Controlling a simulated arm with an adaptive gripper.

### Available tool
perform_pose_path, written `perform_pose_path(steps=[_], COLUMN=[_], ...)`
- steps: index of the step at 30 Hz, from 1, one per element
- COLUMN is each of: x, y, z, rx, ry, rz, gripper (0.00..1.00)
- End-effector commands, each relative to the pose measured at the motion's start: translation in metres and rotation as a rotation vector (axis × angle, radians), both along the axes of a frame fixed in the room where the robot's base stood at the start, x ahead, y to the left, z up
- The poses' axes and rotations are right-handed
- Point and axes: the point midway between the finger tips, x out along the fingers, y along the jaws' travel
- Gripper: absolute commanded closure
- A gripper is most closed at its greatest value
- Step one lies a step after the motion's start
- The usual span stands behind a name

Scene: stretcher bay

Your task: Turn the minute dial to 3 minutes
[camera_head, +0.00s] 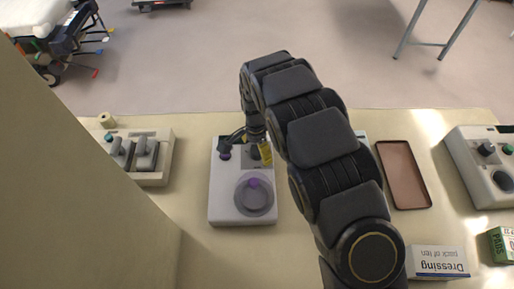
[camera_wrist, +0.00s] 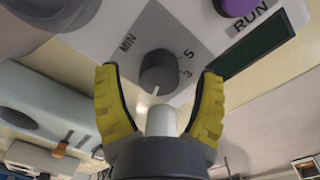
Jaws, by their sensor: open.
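The minute dial (camera_wrist: 159,72) is a dark grey round knob on a grey panel patch marked MIN, with 5 and 3 printed at its right in the wrist view. Its white pointer mark faces the bottom of that view, away from the 3. My gripper (camera_wrist: 159,75) is open, with one yellow finger on each side of the dial in the picture; I cannot tell whether they touch it. In the head view my gripper (camera_head: 262,153) is over the back of the white device (camera_head: 226,207), and my arm and gripper hide the dial.
A purple RUN button (camera_wrist: 237,5) and dark display (camera_wrist: 260,46) are beside the dial. The device has a round lid (camera_head: 253,208). A brown tray (camera_head: 404,176), Dressing box (camera_head: 437,261) and another device (camera_head: 482,165) stand right. A holder (camera_head: 153,178) stands left.

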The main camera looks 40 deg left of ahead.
Motion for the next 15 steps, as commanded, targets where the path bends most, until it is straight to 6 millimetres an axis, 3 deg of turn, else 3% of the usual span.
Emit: perform_pose_path(steps=[6, 7, 11, 15], x=[0.0001, 0.0001, 0.0001, 0.0002], y=[0.0, 0.0, -0.0001, -0.0002], z=[-0.0006, -0.0006, -0.0005, -0.0007], rx=[0.0, 0.0, 0.0, 0.0], ry=[0.0, 0.0, 0.0, 0.0], rz=[0.0, 0.0, 0.0, 0.0], gripper=[0.31, 0.4, 0.94, 0.95])
